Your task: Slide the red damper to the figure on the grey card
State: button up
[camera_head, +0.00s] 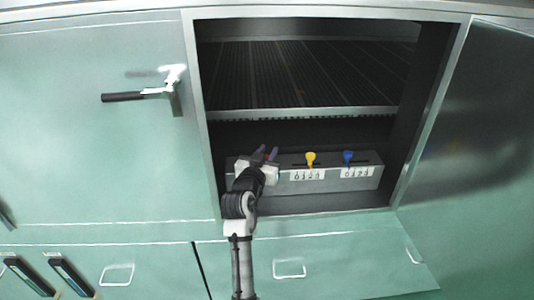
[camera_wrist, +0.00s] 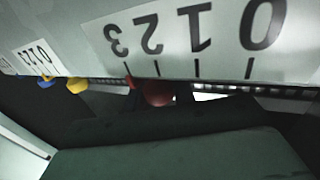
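The red damper's knob (camera_wrist: 157,92) shows in the wrist view under an upside-down scale (camera_wrist: 185,35) marked 0 to 3, near the tick for 2. In the head view only a bit of red (camera_head: 267,157) shows between my fingers. My gripper (camera_head: 264,154) is at the left end of the grey damper box (camera_head: 330,184), its two fingertips apart around the red knob. I cannot tell whether they touch it. My arm hides the red damper's scale in the head view. I cannot make out a separate grey card in either view.
A yellow knob (camera_head: 310,158) and a blue knob (camera_head: 347,156) stand to the right on the same box, each above a white scale. The box sits in an open cabinet beneath a ribbed shelf (camera_head: 300,75). Cabinet side walls stand close on both sides.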

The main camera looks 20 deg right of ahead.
grip_shut()
jog(key=shift+w+a+f+b, duration=0.1)
jog(key=shift+a+b, duration=0.25)
jog(key=shift+a, duration=0.05)
jog(key=a, duration=0.1)
jog(key=w+a+b, duration=0.1)
jog(key=a, duration=0.1)
jog(key=shift+a, duration=0.15)
jog(key=o, duration=0.7)
grip_release()
jog(key=shift+s, duration=0.1)
jog(key=shift+c, duration=0.2)
notch_tip(320, 180, up, 20)
jog(key=b, duration=0.2)
jog(key=shift+b, duration=0.35)
